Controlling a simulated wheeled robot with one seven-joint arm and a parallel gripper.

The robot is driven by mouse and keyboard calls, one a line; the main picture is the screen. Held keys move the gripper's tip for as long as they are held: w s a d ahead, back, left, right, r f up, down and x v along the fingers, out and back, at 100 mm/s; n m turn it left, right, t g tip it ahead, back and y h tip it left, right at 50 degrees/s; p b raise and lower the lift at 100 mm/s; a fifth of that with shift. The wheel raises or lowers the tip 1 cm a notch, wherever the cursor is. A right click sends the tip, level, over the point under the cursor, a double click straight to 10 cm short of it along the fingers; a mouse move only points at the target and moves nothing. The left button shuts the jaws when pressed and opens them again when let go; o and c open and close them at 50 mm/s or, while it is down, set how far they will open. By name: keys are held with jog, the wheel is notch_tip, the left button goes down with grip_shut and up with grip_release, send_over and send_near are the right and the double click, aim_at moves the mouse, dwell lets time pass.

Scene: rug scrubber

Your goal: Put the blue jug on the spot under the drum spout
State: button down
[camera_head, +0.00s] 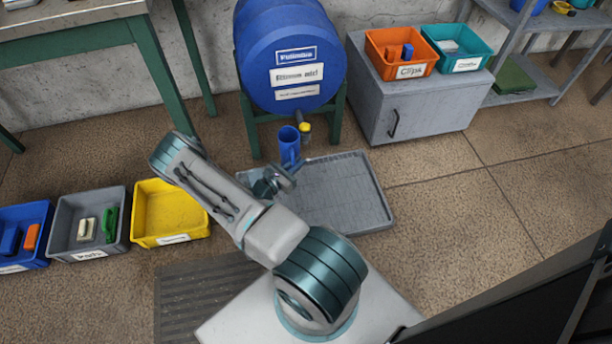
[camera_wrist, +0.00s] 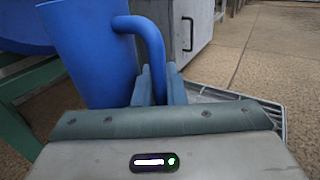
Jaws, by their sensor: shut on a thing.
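The blue jug (camera_head: 288,146) is upright in my gripper (camera_head: 276,178), just in front of the blue drum (camera_head: 289,45). In the wrist view the jug (camera_wrist: 95,55) fills the upper left, and the fingers of my gripper (camera_wrist: 158,88) are shut on its handle (camera_wrist: 148,40). The yellow-and-black drum spout (camera_head: 305,130) shows close beside the jug's rim, to its right. The spot under the spout is not clearly visible. I cannot tell whether the jug's base touches anything.
A grey drip tray (camera_head: 345,205) lies on the floor below and right of the jug. The drum's green stand (camera_head: 252,130) has legs close by. A grey cabinet (camera_head: 430,105) stands right; a yellow bin (camera_head: 165,205) stands left. Floor at right is clear.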

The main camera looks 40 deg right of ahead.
notch_tip(320, 180, down, 13)
jog(key=b, duration=0.5)
jog(key=d+b, duration=0.1)
jog(key=d, duration=0.2)
jog(key=shift+w+d, duration=0.1)
jog(key=shift+d, duration=0.1)
jog(key=shift+d+b, duration=0.35)
jog(key=shift+d, duration=0.1)
jog(key=d+b, duration=0.1)
jog(key=d, duration=0.1)
jog(key=d+f+b, duration=0.1)
jog(key=shift+w+d+f, duration=0.1)
jog(key=shift+w+d, duration=0.05)
jog(key=shift+d, duration=0.25)
jog(key=shift+a, duration=0.1)
jog(key=c, duration=1.5)
grip_release()
jog(key=shift+f, duration=0.1)
